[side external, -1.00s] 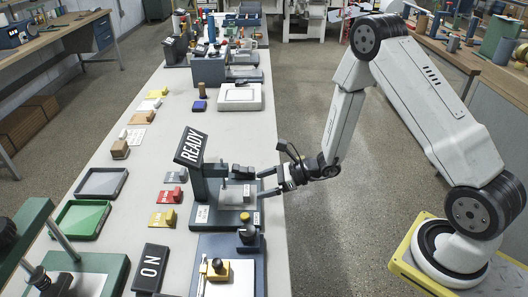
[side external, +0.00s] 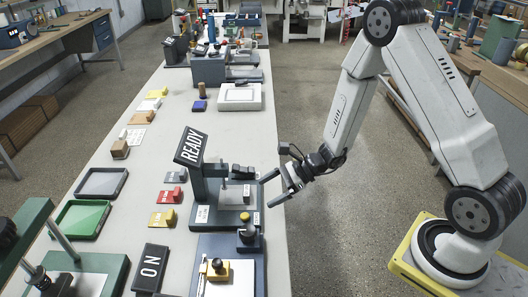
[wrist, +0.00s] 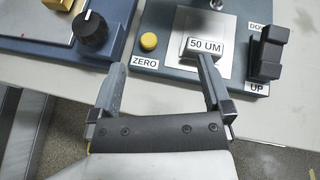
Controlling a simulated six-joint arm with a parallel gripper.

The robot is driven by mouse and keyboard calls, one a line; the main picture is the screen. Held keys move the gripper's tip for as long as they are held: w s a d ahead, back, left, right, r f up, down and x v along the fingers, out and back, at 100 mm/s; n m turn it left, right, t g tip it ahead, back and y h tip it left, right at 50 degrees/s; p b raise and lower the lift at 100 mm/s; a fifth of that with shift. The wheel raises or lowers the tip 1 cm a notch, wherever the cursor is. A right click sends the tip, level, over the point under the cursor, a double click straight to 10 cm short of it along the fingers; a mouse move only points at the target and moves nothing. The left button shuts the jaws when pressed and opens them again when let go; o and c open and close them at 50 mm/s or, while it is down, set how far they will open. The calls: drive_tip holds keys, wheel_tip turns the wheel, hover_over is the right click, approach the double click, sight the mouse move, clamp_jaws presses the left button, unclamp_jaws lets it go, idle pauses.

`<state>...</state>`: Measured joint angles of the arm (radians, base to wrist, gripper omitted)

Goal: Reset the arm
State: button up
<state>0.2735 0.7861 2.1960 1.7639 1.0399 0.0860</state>
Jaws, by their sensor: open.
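A blue station with a black knob (wrist: 90,28) stands beside the gauge station. An ON sign (side external: 151,268), coloured blocks and a green tray (side external: 81,220) lie on the long bench (side external: 232,126). The floor (side external: 305,235) right of the bench is clear.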

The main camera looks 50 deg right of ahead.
drive_tip(key=s+a+r+n+g+h, duration=0.1)
drive_tip(key=s+r+n+g+h, duration=0.2)
drive_tip(key=s+n+g, duration=0.5)
drive_tip(key=s+d+r+n+t+h, duration=0.3)
drive_tip(key=d+r+n+t+h, duration=0.1)
drive_tip(key=n, duration=1.1)
drive_tip(key=d+r+h, duration=0.1)
drive_tip(key=r+h, duration=0.1)
drive_tip(key=h, duration=0.1)
drive_tip(key=shift+s+d+h, duration=0.2)
drive_tip(key=shift+s+h, duration=0.05)
drive_tip(key=shift+h, duration=0.05)
